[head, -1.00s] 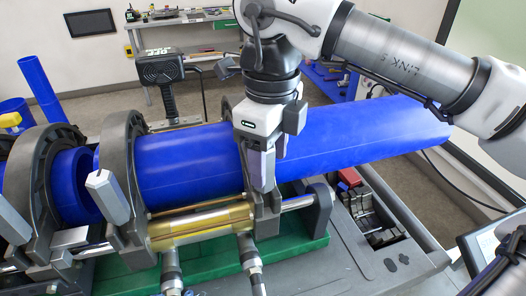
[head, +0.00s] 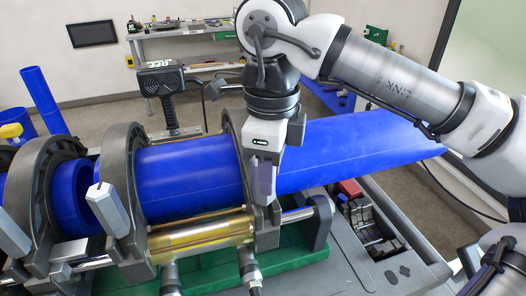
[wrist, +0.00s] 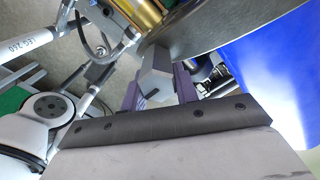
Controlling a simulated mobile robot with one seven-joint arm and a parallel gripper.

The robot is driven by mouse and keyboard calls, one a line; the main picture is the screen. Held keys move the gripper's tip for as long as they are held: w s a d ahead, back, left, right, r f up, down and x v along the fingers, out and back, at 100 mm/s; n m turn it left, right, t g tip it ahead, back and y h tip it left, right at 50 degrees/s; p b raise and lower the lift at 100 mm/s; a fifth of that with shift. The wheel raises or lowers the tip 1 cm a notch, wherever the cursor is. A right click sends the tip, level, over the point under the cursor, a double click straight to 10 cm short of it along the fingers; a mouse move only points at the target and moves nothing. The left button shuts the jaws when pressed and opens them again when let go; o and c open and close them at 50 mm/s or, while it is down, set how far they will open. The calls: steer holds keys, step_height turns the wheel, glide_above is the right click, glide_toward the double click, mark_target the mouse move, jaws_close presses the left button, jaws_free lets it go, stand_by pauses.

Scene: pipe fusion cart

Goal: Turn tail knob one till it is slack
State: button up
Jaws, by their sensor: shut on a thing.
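My gripper (head: 263,181) points down at the rightmost clamp ring (head: 233,130), on its near side. In the wrist view, its two purple fingers (wrist: 158,88) are shut on a grey, block-shaped knob (wrist: 155,76), which I take to be tail knob one. In the head view the gripper mostly hides this knob. Another tapered grey knob (head: 108,208) stands tilted on the clamp ring (head: 122,160) to the left. I cannot tell from the frames how tight the held knob is.
A thick blue pipe (head: 188,180) runs through the clamps and out to the right, close behind my gripper. A brass-coloured cylinder (head: 200,234) with hoses lies below. A black handled device (head: 162,82) stands behind. A workbench (head: 190,28) is at the back.

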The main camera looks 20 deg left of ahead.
steer(key=n, duration=0.3)
steer(key=shift+w, duration=0.15)
stand_by(0.4)
steer(key=shift+w+n, duration=0.1)
steer(key=shift+n, duration=1.5)
steer(key=shift+w+a+r+n+p, duration=0.1)
steer(key=shift+n+p, duration=0.15)
steer(key=shift+n, duration=0.35)
steer(key=shift+a+n+p, duration=0.1)
steer(key=shift+n+p, duration=0.1)
steer(key=shift+n, duration=0.7)
